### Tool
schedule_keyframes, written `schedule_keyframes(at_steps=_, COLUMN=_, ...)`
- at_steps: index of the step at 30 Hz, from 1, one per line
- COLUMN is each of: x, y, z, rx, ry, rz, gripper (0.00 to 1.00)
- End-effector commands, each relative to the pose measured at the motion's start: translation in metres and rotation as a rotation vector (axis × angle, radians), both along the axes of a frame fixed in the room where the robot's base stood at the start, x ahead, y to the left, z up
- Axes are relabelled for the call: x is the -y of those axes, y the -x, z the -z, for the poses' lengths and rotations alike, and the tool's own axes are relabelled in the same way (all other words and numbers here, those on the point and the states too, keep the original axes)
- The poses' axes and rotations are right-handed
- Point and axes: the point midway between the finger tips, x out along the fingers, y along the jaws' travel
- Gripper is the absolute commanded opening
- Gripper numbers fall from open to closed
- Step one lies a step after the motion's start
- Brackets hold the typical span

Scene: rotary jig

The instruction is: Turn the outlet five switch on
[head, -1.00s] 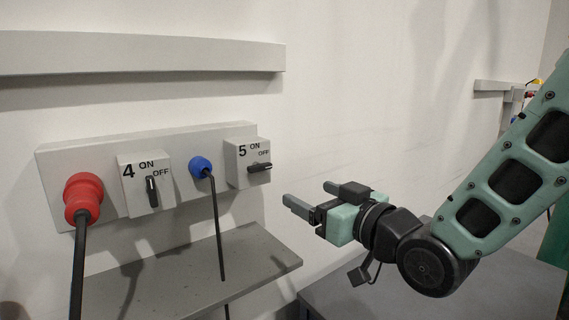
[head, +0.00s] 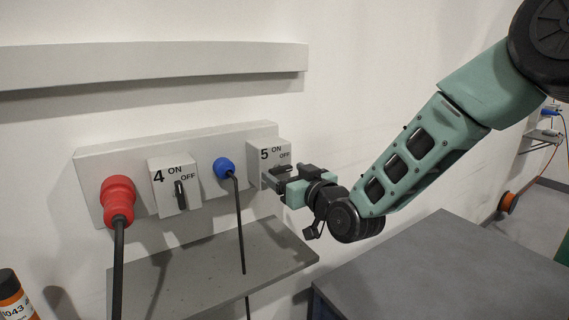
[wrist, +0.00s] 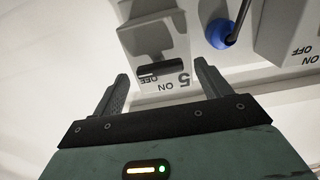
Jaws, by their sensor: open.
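The outlet five switch box (head: 265,157) is a light grey box marked 5, ON and OFF, at the right end of the wall panel. Its dark knob (head: 283,167) is partly hidden behind my gripper in the head view. In the wrist view the box (wrist: 178,45) appears upside down, and the dark knob (wrist: 160,69) lies sideways near the OFF mark. My gripper (head: 277,179) is open in front of the box. In the wrist view its fingers (wrist: 161,72) stand apart, one on each side of the knob; I cannot tell whether they touch it.
A blue plug (head: 223,167) with a cable sits left of the box. Further left are switch box 4 (head: 163,198) and a red plug (head: 117,196). A grey shelf (head: 265,250) lies below, and a dark table (head: 430,265) stands at right.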

Motion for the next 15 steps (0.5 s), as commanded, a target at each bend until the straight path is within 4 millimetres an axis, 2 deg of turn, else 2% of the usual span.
schedule_keyframes(at_steps=5, x=-0.0078, y=-0.0117, z=-0.0007, rx=-0.001, ry=0.001, rz=0.0, gripper=0.76)
schedule_keyframes(at_steps=14, x=-0.009, y=-0.0136, z=0.0007, rx=0.0, ry=0.001, rz=0.0, gripper=0.76)
schedule_keyframes(at_steps=15, x=-0.0089, y=-0.0137, z=0.0006, rx=0.0, ry=0.001, rz=0.0, gripper=0.71)
